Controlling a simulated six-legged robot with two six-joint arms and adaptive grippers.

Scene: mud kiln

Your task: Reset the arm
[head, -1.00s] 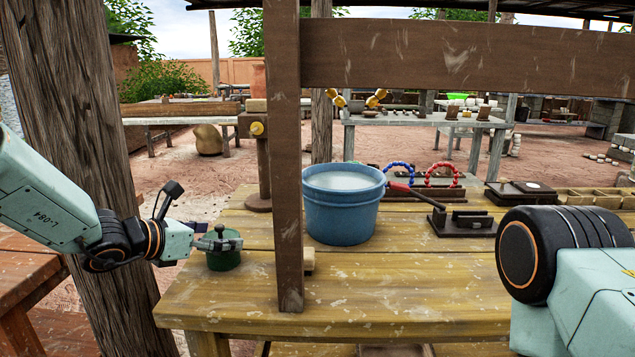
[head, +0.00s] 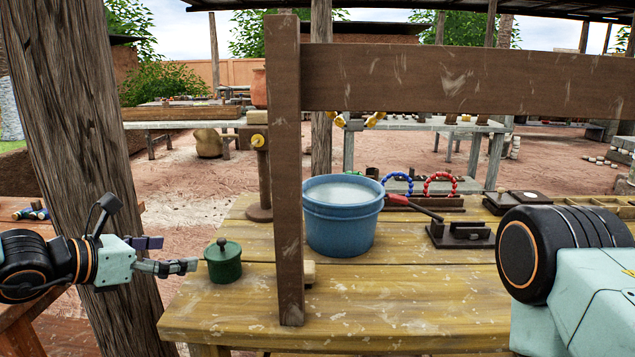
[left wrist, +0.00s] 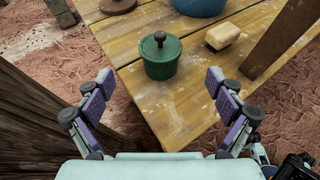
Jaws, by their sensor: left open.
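My left gripper (head: 172,255) is open and empty, left of the wooden table's (head: 390,300) near left corner. In the left wrist view its two purple-padded fingers (left wrist: 157,112) are spread wide apart with nothing between them. A small green lidded pot (head: 223,261) stands upright on the table, just right of the fingertips and apart from them. The pot also shows in the left wrist view (left wrist: 160,55), ahead of the fingers. My right arm shows at the right edge of the head view; its gripper is out of view.
A wooden post (head: 288,180) and crossbeam (head: 470,80) stand in front of the table. A thick trunk-like post (head: 85,150) rises behind my left arm. A blue bucket (head: 341,225) stands on the table. A pale block (left wrist: 223,36) lies near the pot.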

